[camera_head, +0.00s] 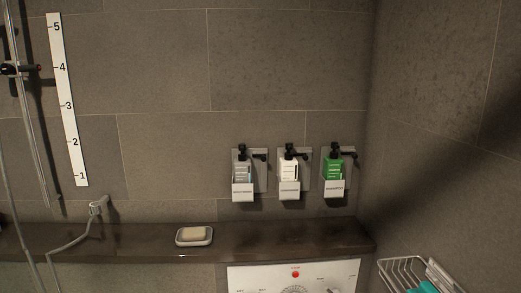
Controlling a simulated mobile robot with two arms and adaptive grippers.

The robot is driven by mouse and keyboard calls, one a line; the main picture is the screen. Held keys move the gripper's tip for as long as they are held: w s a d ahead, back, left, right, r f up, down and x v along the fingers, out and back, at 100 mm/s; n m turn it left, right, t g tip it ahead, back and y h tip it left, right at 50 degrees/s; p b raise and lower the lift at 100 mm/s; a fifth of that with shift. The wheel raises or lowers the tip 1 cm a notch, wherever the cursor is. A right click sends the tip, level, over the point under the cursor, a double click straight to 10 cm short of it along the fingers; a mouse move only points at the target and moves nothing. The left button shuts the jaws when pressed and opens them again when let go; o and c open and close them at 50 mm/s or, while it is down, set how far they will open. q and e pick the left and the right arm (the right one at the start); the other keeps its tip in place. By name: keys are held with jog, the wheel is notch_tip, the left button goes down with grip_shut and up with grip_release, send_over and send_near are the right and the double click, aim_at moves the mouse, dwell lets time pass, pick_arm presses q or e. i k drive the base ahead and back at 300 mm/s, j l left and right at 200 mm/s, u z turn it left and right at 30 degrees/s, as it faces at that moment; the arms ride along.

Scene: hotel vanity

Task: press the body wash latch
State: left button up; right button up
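Three pump bottles hang in a row of wall holders in the head view. The left bottle (242,172) is grey, the middle bottle (289,171) is white and the right bottle (333,170) is green. Each has a black pump top and a white label plate on its front. The labels are too small to read, so I cannot tell which is the body wash. A small black latch sticks out at the upper right of each holder: left latch (260,157), middle latch (304,156), right latch (351,155). Neither of my grippers is in view.
A dark stone ledge (285,238) runs below the bottles, with a soap dish (194,236) on it. Below is a white panel (255,275) with a red button. A wire basket (405,268) is at lower right. A shower hose (75,243) and ruler strip (67,105) are at left.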

aim_at(263, 158)
jog(key=i, duration=0.85)
